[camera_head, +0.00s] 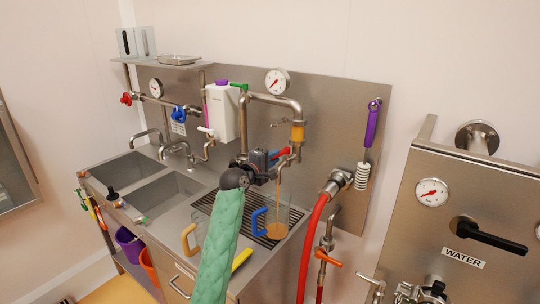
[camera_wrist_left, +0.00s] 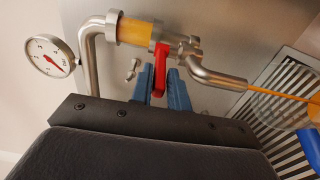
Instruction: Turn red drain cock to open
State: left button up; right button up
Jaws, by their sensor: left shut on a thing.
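The red drain cock (camera_head: 283,152) sits on the steel pipe below the amber sight glass (camera_head: 298,132). Its red lever (camera_wrist_left: 161,68) also shows in the left wrist view, between my blue fingertips. My left gripper (camera_head: 274,156) is shut on this lever; the fingers hide part of it. A thin orange stream runs from the spout (camera_wrist_left: 222,80) below the cock. It falls into a clear jug (camera_head: 290,217) with a blue handle, which stands on the drain grate and holds some orange liquid. My right gripper is not in view.
The drain grate (camera_head: 205,205) lies under the spout, with two sinks to its left. A pressure gauge (camera_head: 277,81) stands above the pipe. A red hose (camera_head: 312,245) hangs right of the jug. A second jug with a yellow handle (camera_head: 188,238) stands near the front edge.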

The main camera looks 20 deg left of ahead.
pick_arm(q)
jog(key=shift+d, duration=0.2)
jog(key=shift+s+d+p, duration=0.2)
jog(key=shift+d+p, duration=0.2)
jog(key=shift+d, duration=0.05)
jog(key=o, duration=0.9)
jog(key=shift+d+f, duration=0.1)
jog(key=shift+d, duration=0.1)
jog(key=shift+c, duration=0.2)
jog(key=p+v, duration=0.2)
jog(key=v, duration=0.7)
jog(key=shift+a+p, duration=0.15)
jog(key=shift+p, duration=0.15)
